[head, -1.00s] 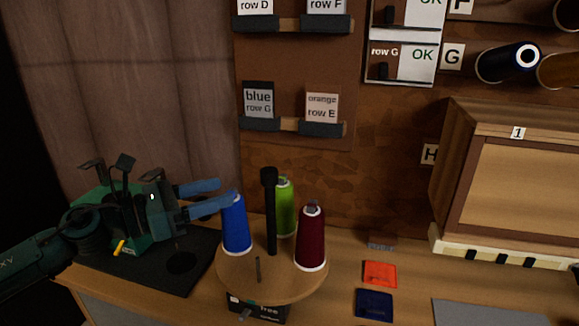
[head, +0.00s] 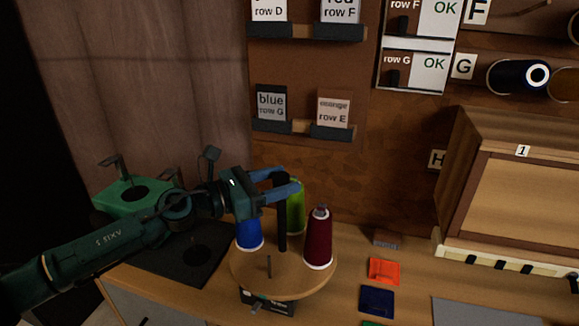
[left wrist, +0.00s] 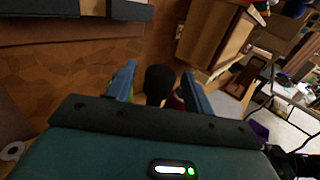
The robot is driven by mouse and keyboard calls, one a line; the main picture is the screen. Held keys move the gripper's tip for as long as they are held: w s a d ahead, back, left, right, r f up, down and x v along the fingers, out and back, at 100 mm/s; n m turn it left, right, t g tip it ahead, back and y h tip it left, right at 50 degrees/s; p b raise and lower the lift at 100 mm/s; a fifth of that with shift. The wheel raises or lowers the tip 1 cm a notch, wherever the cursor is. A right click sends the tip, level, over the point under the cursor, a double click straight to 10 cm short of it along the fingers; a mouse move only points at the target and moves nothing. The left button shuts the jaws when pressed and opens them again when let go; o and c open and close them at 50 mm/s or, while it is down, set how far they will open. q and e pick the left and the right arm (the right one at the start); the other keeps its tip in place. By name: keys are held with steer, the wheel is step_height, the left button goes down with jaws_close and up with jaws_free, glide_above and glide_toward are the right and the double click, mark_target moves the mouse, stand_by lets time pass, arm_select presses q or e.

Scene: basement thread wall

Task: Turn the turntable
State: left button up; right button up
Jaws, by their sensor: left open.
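The turntable (head: 290,280) is a round wooden disc on the bench, with a dark upright post (head: 282,232) at its middle and a short peg (head: 268,266) near its front edge. A blue spool (head: 249,236), a green spool (head: 296,208) and a dark red spool (head: 318,240) stand on it. My left gripper (head: 284,182) is open at the top of the post. In the left wrist view the post's dark knob (left wrist: 159,82) shows between the two blue fingers (left wrist: 160,85); I cannot tell whether they touch it. My right gripper is out of view.
A green machine (head: 130,195) stands on a dark mat (head: 190,255) at the left. Orange (head: 383,270) and dark blue (head: 377,300) squares lie right of the turntable. A wooden cabinet (head: 530,200) is at the right. Label shelves (head: 300,128) are on the wall behind.

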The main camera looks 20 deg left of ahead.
arm_select(q)
steer(key=shift+x, duration=1.3)
steer(key=shift+c, duration=0.3)
jaws_close()
